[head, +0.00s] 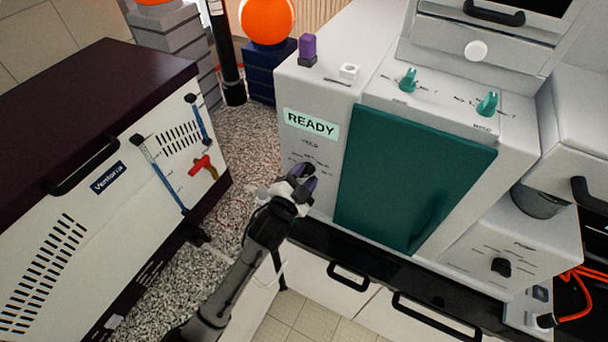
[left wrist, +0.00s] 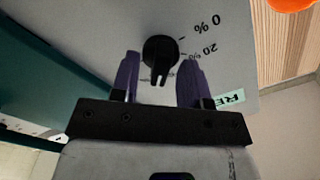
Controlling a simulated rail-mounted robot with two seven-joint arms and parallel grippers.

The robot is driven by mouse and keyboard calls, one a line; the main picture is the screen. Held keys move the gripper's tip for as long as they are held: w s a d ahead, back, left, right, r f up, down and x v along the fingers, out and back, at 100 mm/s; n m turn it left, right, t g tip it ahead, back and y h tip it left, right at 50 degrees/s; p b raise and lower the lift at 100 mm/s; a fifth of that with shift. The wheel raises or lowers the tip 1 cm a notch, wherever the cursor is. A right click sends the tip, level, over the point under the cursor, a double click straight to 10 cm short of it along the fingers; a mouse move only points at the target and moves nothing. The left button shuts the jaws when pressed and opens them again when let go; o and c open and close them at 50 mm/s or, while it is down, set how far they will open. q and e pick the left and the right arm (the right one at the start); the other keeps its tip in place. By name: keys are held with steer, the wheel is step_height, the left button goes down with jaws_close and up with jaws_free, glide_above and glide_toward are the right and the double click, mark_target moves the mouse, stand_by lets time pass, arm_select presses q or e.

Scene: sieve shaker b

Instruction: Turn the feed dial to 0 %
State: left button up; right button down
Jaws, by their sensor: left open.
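The feed dial (left wrist: 160,50) is a round black knob with a raised bar on the light grey panel. In the left wrist view its bar points down the picture, away from the upside-down "0 %" mark (left wrist: 206,24) at upper right; a "20 %" mark (left wrist: 205,50) is beside it. My left gripper (left wrist: 160,66) is open, its purple fingers on either side of the dial; I cannot tell whether they touch it. In the head view my left gripper (head: 302,184) is at the panel below the READY display (head: 311,124) and partly hides the dial. My right gripper is not in view.
A teal door (head: 410,178) is just right of the dial. Teal knobs (head: 408,80), a purple button (head: 307,48) and a white switch (head: 349,71) are on the top. A dark-topped cabinet (head: 95,100) with a red handle (head: 203,166) stands left, beyond a speckled gap.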

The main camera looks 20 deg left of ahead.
arm_select(q)
steer(key=shift+w, duration=0.1)
jaws_close()
stand_by(0.4)
